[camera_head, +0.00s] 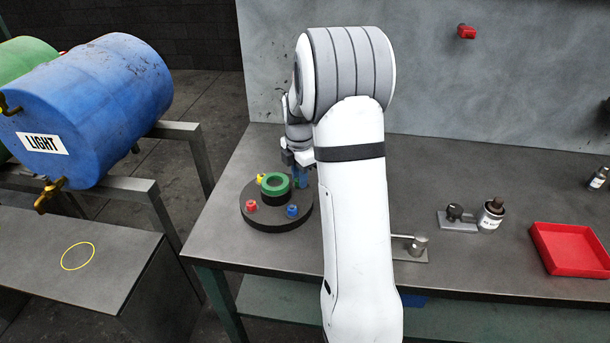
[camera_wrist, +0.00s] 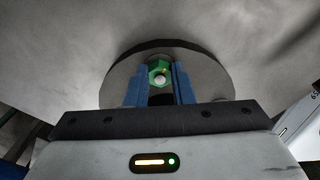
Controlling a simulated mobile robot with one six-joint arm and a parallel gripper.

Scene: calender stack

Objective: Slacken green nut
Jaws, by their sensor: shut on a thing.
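The green nut (camera_wrist: 153,69) is a small hex nut on a pale stud, seen in the wrist view between the two blue fingers of my gripper (camera_wrist: 160,80). The fingers are shut on it from both sides. The round dark plate (camera_head: 268,224) carrying it lies on the bench. In the head view my gripper (camera_head: 301,173) is at the plate's right side, low over it, and mostly hides the green nut. A red nut (camera_head: 251,206), a blue nut (camera_head: 292,211) and a yellow nut (camera_head: 261,178) stand around the plate. A larger green ring (camera_head: 275,183) sits at its centre.
The grey bench (camera_head: 460,265) is clear near the plate. A small metal fixture (camera_head: 418,246), another fixture with a dark knob (camera_head: 456,213), a can (camera_head: 491,215) and a red tray (camera_head: 570,248) stand to the right. A blue drum (camera_head: 100,110) is at the left.

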